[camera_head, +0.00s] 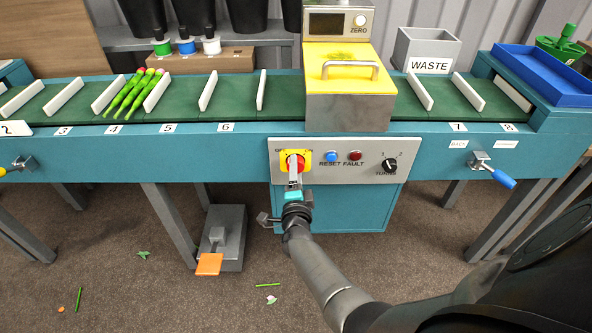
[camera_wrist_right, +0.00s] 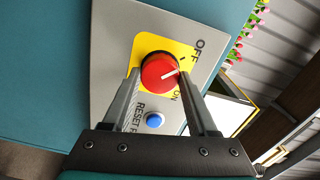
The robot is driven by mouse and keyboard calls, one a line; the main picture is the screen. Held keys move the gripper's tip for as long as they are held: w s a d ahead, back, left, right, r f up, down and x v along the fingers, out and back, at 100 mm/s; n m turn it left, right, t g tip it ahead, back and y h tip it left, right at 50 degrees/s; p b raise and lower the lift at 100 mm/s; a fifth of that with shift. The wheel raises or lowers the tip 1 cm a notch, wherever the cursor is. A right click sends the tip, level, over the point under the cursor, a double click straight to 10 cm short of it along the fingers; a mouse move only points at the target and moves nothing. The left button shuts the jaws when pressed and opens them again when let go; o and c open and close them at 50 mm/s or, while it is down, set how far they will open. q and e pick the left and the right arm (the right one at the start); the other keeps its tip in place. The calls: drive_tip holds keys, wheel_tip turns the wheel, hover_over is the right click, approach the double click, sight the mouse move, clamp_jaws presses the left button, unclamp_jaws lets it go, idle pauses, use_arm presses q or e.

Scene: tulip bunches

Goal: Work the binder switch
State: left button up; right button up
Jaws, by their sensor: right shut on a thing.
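The binder switch is a red round knob (camera_wrist_right: 158,72) on a yellow plate (camera_wrist_right: 188,55); it also shows on the grey control panel in the head view (camera_head: 300,158). A white line on the knob points toward the OFF/ON lettering, seemingly between the two words; I cannot tell its exact setting. My right gripper (camera_head: 294,168) reaches up from below to the panel. In the right wrist view its two fingers (camera_wrist_right: 159,80) stand on either side of the knob and are shut on it. My left gripper is not in view.
Beside the knob are a blue reset button (camera_head: 331,156), a red fault lamp (camera_head: 355,155) and a black turns dial (camera_head: 390,165). A tulip bunch (camera_head: 134,94) lies on the green belt. A grey pedal unit with an orange tread (camera_head: 209,264) stands on the floor.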

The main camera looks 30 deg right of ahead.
idle(0.4)
drive_tip(key=o, duration=1.4)
drive_tip(key=shift+s, duration=0.1)
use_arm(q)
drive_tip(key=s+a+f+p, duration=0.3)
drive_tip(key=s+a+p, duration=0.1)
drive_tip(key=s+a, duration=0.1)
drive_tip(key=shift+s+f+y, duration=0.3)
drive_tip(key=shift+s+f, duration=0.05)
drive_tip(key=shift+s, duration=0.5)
use_arm(e)
drive_tip(key=v, duration=1.5)
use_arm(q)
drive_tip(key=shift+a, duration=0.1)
